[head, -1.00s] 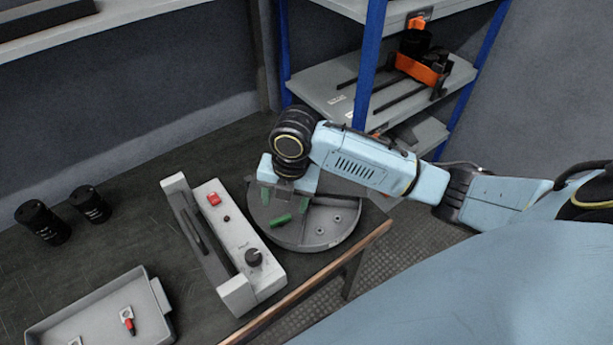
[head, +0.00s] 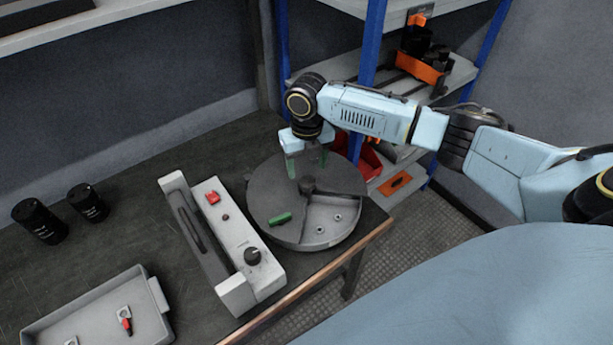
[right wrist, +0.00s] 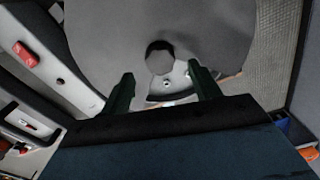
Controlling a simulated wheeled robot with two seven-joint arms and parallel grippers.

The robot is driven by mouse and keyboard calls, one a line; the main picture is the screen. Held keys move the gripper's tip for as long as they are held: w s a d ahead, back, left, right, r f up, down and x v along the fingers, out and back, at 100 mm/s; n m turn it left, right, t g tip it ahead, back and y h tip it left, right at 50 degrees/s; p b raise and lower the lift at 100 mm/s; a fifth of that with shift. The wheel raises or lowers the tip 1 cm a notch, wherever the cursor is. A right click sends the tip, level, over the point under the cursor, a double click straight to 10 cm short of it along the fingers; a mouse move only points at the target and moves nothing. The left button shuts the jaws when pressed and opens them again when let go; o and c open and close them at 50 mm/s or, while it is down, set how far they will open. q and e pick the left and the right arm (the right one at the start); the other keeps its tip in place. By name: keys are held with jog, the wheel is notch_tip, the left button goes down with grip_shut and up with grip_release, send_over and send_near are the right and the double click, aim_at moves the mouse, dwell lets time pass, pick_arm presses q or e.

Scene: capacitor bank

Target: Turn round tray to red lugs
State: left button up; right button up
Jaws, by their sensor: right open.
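The round grey tray (head: 268,190) lies on the bench, with a dark hub (head: 307,185) at its middle. Its cover leaves a wedge open at the lower right, where a few plain metal lugs (head: 321,230) show; I see no red on them. My left gripper is not in view.
A grey box with a red switch (head: 212,197) and black knob (head: 252,256) stands close left of the tray. A shallow bin (head: 152,322) holds lugs, one with red. Two black cylinders (head: 40,222) stand far left. Blue-posted shelves (head: 368,60) rise behind my arm.

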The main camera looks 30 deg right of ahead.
aim_at(307, 179)
jog(key=shift+f, duration=2.15)
jog(key=shift+c, duration=0.2)
grip_shut()
